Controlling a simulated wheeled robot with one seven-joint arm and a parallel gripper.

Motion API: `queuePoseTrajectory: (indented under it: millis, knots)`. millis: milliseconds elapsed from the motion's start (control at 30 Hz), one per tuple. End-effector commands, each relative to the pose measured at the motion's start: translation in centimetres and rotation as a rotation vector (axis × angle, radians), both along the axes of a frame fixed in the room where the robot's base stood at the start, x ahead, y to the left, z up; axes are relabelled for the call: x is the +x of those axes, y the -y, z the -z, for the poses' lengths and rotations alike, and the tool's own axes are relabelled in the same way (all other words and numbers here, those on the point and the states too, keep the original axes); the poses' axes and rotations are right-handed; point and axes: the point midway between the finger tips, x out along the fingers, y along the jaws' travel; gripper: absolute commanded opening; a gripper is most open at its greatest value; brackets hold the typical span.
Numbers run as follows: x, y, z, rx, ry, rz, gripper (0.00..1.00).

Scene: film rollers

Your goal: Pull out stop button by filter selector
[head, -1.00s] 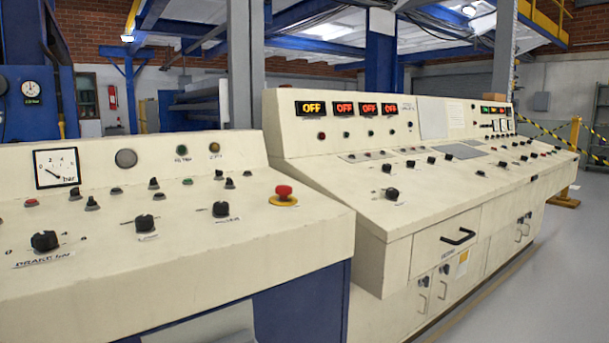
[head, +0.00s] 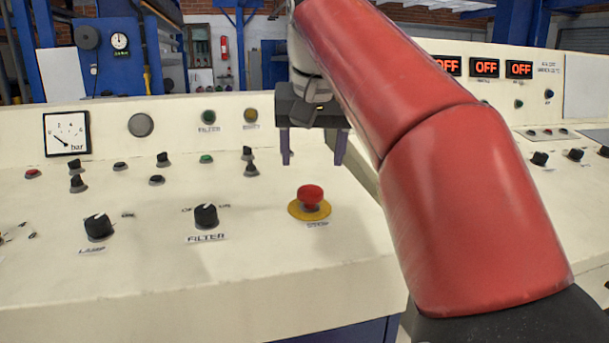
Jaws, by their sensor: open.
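The stop button (head: 310,196) is a red mushroom head on a round yellow base, on the sloping cream panel in the head view. A small label below it reads roughly "STOP". The filter selector (head: 206,216) is a black knob to its left, above a "FILTER" label. My gripper (head: 312,160) hangs above and behind the stop button, its two fingers pointing down, spread apart and empty. It does not touch the button. How far the fingertips are from the button in depth is hard to tell.
A black lamp selector (head: 98,227) and several small knobs and buttons sit further left. A pressure gauge (head: 67,133) is on the panel's upright back. A second console with lit OFF displays (head: 486,67) stands right, partly behind my red arm. The panel's front strip is clear.

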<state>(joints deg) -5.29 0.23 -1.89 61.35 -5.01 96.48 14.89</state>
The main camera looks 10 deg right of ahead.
Motion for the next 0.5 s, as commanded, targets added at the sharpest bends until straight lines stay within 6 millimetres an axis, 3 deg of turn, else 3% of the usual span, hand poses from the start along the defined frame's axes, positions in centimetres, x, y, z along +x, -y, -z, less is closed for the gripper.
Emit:
queuePoseTrajectory:
  millis: [500]
  knots:
    - [2.6,0.5,6.4,0.001,0.000,0.002,0.64]
